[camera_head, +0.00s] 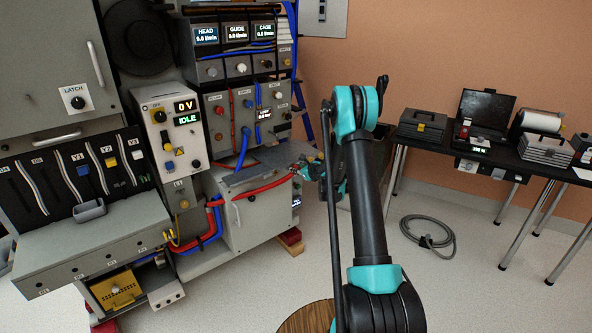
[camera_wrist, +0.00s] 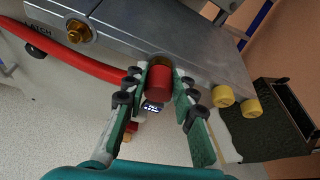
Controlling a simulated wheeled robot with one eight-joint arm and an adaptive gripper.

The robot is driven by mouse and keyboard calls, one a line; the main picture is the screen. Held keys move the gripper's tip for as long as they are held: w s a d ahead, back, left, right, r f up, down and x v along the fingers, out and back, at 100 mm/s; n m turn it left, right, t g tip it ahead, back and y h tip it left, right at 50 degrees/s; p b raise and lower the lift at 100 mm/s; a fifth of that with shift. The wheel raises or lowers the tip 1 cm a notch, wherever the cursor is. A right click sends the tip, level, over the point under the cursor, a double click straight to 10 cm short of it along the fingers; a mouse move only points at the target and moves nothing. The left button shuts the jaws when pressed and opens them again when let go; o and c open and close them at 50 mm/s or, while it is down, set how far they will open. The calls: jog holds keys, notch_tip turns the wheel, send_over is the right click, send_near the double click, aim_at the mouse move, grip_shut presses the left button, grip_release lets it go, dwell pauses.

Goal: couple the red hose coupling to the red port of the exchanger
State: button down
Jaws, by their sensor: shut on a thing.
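The red hose coupling (camera_wrist: 159,84) sits between the two fingers of my gripper (camera_wrist: 160,92), which is shut on it. The red hose (camera_wrist: 85,64) runs off to the left in the wrist view. In the head view my gripper (camera_head: 307,170) is at the right end of the red hose (camera_head: 262,188), beside the grey unit's top. A grey metal body (camera_wrist: 150,32), apparently the exchanger, lies just beyond the coupling. The coupling's front end is hidden.
Two yellow round parts (camera_wrist: 236,101) are right of my fingers. A grey cabinet (camera_head: 255,212) stands below the hose, with red and blue hoses (camera_head: 208,225) at its left. A black table (camera_head: 470,150) is at right; a grey cable coil (camera_head: 428,235) lies on open floor.

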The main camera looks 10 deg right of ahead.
jog(key=shift+s, duration=0.1)
jog(key=s+d, duration=0.3)
jog(key=s, duration=0.2)
jog(key=shift+s+d, duration=0.2)
jog(key=shift+s, duration=0.1)
dwell(0.7)
